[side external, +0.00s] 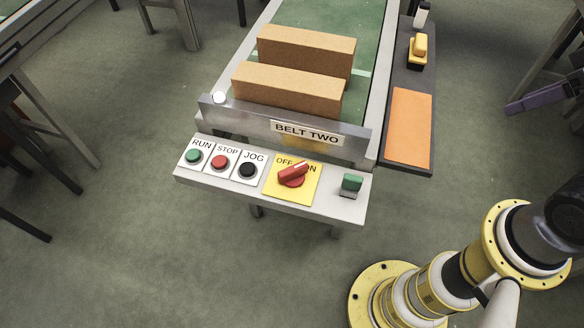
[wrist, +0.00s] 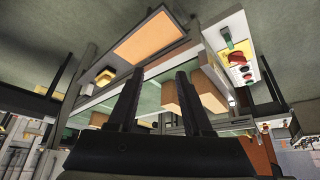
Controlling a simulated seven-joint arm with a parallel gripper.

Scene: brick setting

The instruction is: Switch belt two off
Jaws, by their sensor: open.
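The belt two control panel (side external: 216,180) stands at the near end of the conveyor, under a "BELT TWO" label (side external: 307,133). On its yellow plate (side external: 273,190) marked OFF and ON is a red rotary switch (side external: 292,174). Its handle lies slanted, with the upper end to the right toward ON. The panel (wrist: 235,50) also shows in the wrist view at upper right, small and tilted. My gripper (wrist: 157,74) is open and empty, its two dark fingers apart, well away from the switch. The side external view shows my arm at lower right, but not the gripper.
Beside the switch are a green RUN button (side external: 194,156), red STOP button (side external: 220,162), black JOG button (side external: 247,170) and green-topped control (side external: 351,183). Cardboard boxes (side external: 290,90) sit on the green belt. A dark side shelf holds an orange pad (side external: 409,125) and yellow-topped device (side external: 418,47).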

